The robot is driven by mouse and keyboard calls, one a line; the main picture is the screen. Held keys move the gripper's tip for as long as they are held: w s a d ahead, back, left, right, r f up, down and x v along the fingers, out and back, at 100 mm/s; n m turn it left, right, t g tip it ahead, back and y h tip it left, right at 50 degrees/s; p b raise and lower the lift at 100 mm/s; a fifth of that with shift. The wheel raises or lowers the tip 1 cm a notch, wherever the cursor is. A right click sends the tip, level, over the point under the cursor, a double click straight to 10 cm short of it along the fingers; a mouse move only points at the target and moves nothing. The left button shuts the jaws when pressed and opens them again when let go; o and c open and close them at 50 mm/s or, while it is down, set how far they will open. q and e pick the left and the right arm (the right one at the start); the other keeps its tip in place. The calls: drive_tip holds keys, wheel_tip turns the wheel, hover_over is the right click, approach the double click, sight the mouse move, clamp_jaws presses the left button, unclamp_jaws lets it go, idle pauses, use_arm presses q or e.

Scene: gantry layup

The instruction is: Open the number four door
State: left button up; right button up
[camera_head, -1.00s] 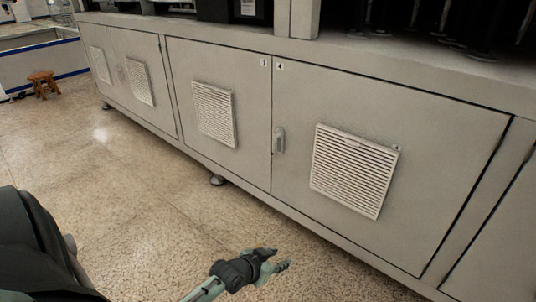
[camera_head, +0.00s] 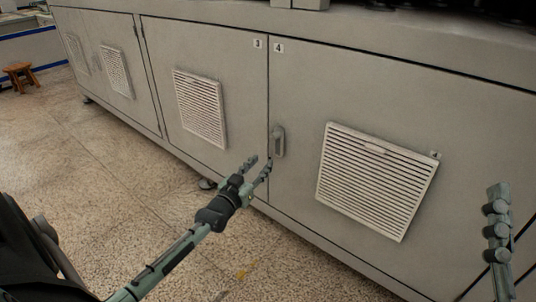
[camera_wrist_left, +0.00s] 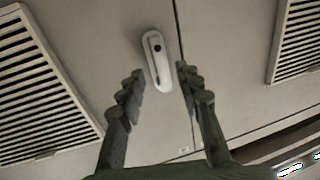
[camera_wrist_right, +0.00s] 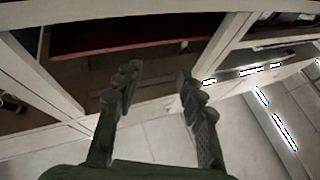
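The number four door (camera_head: 310,95) is a grey cabinet panel with a "4" label (camera_head: 278,48) at its top left corner and a louvred vent (camera_head: 375,182). It is closed. Its small pale handle (camera_head: 278,140) sits on its left edge, beside the seam with door 3. My left gripper (camera_head: 260,165) is open and empty, just below and left of the handle. In the left wrist view the handle (camera_wrist_left: 157,58) lies ahead, between and beyond the open fingers (camera_wrist_left: 160,85). My right gripper (camera_wrist_right: 158,85) is open and empty; part of my right arm shows at the right of the head view.
Door 3 (camera_head: 220,60) with its own vent (camera_head: 200,108) adjoins on the left. A wooden stool (camera_head: 20,76) stands far left. The right wrist view shows white framing with open bays (camera_wrist_right: 130,35).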

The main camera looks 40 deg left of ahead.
sight(270, 153)
use_arm(q)
drive_tip(key=w, duration=0.2)
drive_tip(key=w+b, duration=0.1)
drive_tip(key=w, duration=0.3)
drive_tip(key=shift+a, duration=0.35)
use_arm(e)
drive_tip(key=s+r+t, duration=0.1)
drive_tip(key=d+r+t, duration=0.1)
drive_tip(key=shift+s+d+r+t, duration=0.1)
drive_tip(key=shift+s+r+t, duration=0.1)
drive_tip(key=shift+s+t, duration=0.15)
use_arm(q)
drive_tip(key=shift+c, duration=0.2)
clamp_jaws()
